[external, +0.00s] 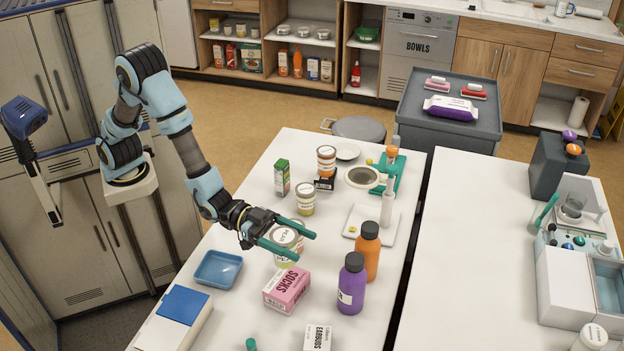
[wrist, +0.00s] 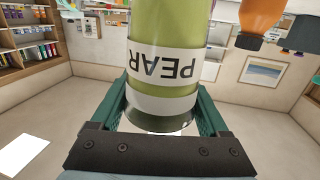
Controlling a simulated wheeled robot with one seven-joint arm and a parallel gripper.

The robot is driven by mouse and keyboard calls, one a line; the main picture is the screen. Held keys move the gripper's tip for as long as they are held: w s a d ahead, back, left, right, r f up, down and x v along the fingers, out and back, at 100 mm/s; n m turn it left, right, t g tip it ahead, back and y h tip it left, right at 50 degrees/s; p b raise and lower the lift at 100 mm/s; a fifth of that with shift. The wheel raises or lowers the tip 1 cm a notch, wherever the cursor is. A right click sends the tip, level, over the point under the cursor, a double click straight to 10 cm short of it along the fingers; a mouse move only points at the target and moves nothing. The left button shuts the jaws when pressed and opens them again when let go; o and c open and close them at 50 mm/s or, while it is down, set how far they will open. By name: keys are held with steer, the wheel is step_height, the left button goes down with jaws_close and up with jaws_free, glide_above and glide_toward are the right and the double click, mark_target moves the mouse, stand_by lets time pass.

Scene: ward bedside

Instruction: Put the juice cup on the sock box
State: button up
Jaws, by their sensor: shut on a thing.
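The juice cup (external: 287,238), with pale green contents and a white band reading PEAR, is between the teal fingers of my gripper (external: 306,247). In the wrist view the cup (wrist: 165,60) fills the middle, its label upside down, with a finger on each side. My gripper is shut on it. The fingers hide part of the cup in the external view, and I cannot tell how far it is above the table. The pink sock box (external: 287,290), marked SOCKS, lies on the white table just in front of the cup, its top bare.
A blue tray (external: 218,268) is left of the sock box. Purple (external: 352,285) and orange (external: 368,252) bottles stand to the right. An earbuds box (external: 317,338) lies in front. Behind the cup are a jar (external: 305,203) and a green carton (external: 282,178).

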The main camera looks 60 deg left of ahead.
mark_target(295, 263)
steer(key=shift+f+p, duration=0.7)
steer(key=shift+f, duration=2.8)
steer(key=shift+f, duration=0.2)
steer(key=o, duration=1.6)
steer(key=shift+r, duration=0.1)
